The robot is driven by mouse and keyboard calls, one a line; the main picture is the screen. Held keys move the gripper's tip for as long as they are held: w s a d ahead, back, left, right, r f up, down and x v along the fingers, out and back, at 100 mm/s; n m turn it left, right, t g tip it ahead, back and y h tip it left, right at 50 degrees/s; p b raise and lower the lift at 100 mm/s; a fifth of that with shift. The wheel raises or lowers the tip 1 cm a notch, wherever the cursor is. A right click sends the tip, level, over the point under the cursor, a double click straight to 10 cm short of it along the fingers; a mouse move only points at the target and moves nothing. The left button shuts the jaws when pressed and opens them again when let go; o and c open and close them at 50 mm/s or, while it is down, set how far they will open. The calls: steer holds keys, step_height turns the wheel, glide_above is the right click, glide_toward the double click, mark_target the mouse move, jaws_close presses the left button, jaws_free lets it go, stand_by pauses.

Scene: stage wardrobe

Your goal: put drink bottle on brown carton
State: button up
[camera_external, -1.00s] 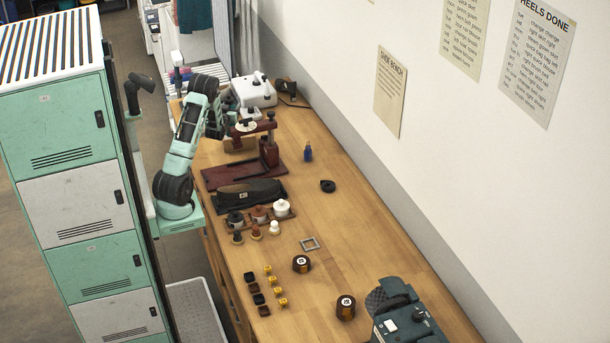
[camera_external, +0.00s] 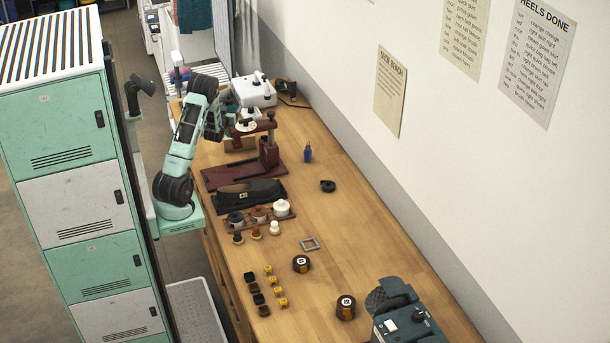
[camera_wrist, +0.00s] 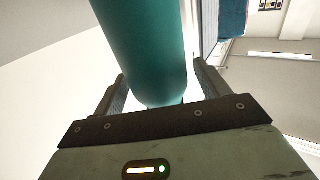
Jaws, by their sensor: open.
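The drink bottle (camera_wrist: 143,45) is a smooth teal cylinder in the wrist view. It lies between the two fingers of my gripper (camera_wrist: 158,72), with its rounded end close to the palm. The fingers are open, with a visible gap on the right side. In the external view my gripper (camera_external: 231,106) is over the far end of the bench, largely hidden by my own wrist, and the bottle cannot be made out there. What looks like the brown carton (camera_external: 238,146) sits low on the bench behind the dark red press, partly hidden.
The dark red press (camera_external: 268,152) and a black shoe-like item (camera_external: 255,191) stand close in front of my arm. A white machine (camera_external: 254,91) is at the back. A small blue bottle (camera_external: 308,153) stands to the right. The right middle of the bench is mostly clear.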

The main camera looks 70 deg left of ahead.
steer(key=b+v, duration=0.2)
steer(key=v, duration=0.8)
steer(key=shift+d, duration=0.2)
steer(key=shift+a, duration=0.1)
steer(key=s+d+f+m+g+h+b, duration=0.3)
steer(key=s+f+m+g+h, duration=0.2)
steer(key=f+m+g+h, duration=0.3)
steer(key=s+d+r+n+g+h+p, duration=0.1)
steer(key=s+d+n+h, duration=0.1)
steer(key=d, duration=0.8)
steer(key=s+d+r+n+g+h+p, duration=0.1)
steer(key=s+d+h, duration=0.3)
steer(key=d, duration=0.7)
steer(key=shift+s+r+n+p, duration=0.45)
steer(key=shift+s+r+n, duration=0.05)
steer(key=shift+s+n, duration=0.25)
steer(key=shift+d, duration=0.15)
